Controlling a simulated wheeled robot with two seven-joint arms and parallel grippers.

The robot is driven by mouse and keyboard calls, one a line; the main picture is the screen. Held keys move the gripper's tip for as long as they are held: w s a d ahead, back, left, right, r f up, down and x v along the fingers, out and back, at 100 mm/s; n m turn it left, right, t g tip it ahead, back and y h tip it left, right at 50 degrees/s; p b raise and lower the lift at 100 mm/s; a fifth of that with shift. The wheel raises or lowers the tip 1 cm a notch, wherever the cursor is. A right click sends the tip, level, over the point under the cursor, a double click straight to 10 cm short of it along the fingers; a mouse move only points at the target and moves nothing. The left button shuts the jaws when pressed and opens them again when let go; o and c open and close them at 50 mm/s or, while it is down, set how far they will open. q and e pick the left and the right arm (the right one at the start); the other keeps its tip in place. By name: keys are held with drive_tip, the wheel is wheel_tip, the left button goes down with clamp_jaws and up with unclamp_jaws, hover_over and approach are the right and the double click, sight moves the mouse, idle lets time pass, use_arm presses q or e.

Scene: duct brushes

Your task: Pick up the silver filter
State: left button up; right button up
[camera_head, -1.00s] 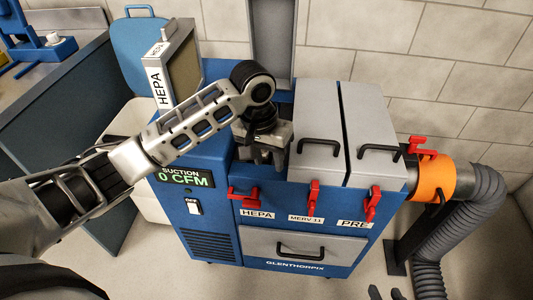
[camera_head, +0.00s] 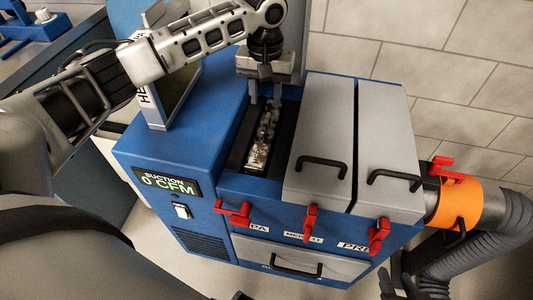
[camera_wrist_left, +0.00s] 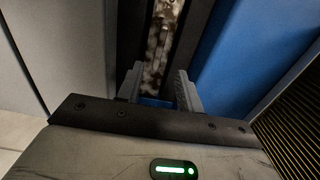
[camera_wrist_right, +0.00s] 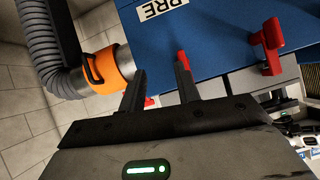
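A silver-grey framed filter (camera_head: 160,121) marked HEPA stands upright on the left of the blue machine, partly hidden behind my left arm. Its tan pleated face (camera_wrist_left: 290,130) shows at the lower right in the left wrist view. A second, narrow filter element, mottled and dirty grey (camera_head: 263,135), lies in the machine's open left slot. My left gripper (camera_head: 265,92) is open and empty above the slot's back end; the dirty element shows between its fingers (camera_wrist_left: 158,88). My right gripper (camera_wrist_right: 158,82) is open and empty, in front of the machine's right side.
The blue machine (camera_head: 150,150) has two shut grey lids (camera_head: 320,130) with black handles right of the open slot. Red latches (camera_head: 311,222) line its front. An orange collar (camera_head: 460,203) and a grey hose (camera_head: 505,225) stick out at the right. A tiled wall is behind.

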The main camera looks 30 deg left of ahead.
sight(266, 121)
use_arm(q)
drive_tip(key=f, duration=0.7)
drive_tip(key=shift+s+d+f+b, duration=0.2)
drive_tip(key=shift+s+f+b, duration=0.1)
drive_tip(key=shift+f+b, duration=0.1)
clamp_jaws()
drive_tip(key=shift+w+r, duration=0.1)
drive_tip(key=shift+r, duration=0.05)
idle(0.9)
